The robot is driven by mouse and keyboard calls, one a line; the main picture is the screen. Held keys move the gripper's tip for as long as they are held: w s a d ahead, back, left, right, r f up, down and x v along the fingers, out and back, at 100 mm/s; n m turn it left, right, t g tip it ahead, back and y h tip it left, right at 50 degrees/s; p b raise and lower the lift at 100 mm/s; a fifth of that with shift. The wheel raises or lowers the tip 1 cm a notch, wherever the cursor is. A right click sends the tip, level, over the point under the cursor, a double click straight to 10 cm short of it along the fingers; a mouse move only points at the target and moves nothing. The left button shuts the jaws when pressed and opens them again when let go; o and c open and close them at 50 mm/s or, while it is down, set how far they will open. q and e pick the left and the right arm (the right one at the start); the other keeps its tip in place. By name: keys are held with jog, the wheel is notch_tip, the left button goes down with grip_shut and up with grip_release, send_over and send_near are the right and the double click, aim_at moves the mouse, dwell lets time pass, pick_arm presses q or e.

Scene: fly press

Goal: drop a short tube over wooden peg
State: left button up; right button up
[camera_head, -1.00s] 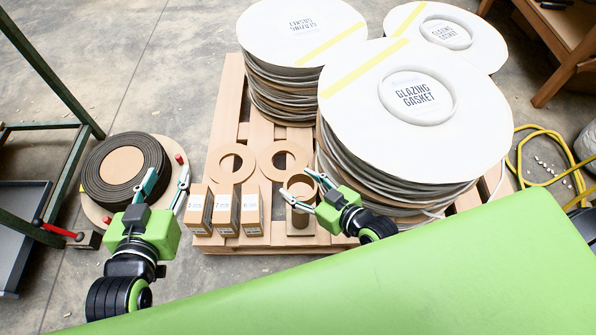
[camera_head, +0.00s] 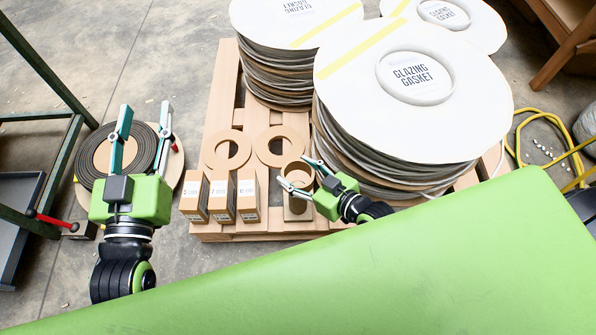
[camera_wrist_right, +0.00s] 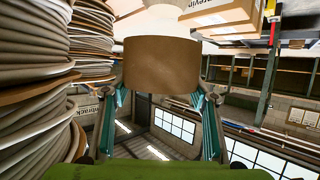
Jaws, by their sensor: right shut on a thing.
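My right gripper (camera_head: 296,172) is shut on a short brown cardboard tube (camera_head: 299,171), with one finger on each side of it. The tube is upright and its open top faces up. A pale wooden peg (camera_head: 296,203) on a square base shows below the tube at the pallet's front edge. In the right wrist view the tube (camera_wrist_right: 163,65) fills the middle between the fingers, with the pale peg (camera_wrist_right: 160,13) at its edge. I cannot tell whether the peg's top is inside the tube. My left gripper (camera_head: 143,125) is open and empty.
Small labelled boxes (camera_head: 221,196) stand just left of the peg. Two flat cardboard rings (camera_head: 228,150) lie behind them. Large glazing gasket reels (camera_head: 340,65) fill the pallet's back and right. A black coil (camera_head: 136,136) is beyond the left gripper.

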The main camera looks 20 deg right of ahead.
notch_tip(320, 180, down, 2)
jog(key=shift+b, duration=1.1)
pick_arm(q)
jog(key=s+r+t+h, duration=0.1)
jog(key=s+r+t, duration=0.1)
jog(key=r, duration=0.4)
jog(key=s+r+t+h, duration=0.1)
jog(key=s+r+t, duration=0.2)
jog(key=r+t, duration=0.2)
jog(key=shift+s+r, duration=0.3)
jog(key=shift+r, duration=0.25)
pick_arm(e)
jog(key=shift+f, duration=0.45)
pick_arm(q)
jog(key=shift+w+h, duration=0.1)
jog(key=shift+h, duration=0.3)
jog(key=shift+w+f, duration=0.2)
jog(key=shift+y, duration=0.3)
jog(key=shift+w+d+f+g, duration=0.1)
jog(key=shift+w+f+g, duration=0.35)
jog(key=shift+f, duration=0.25)
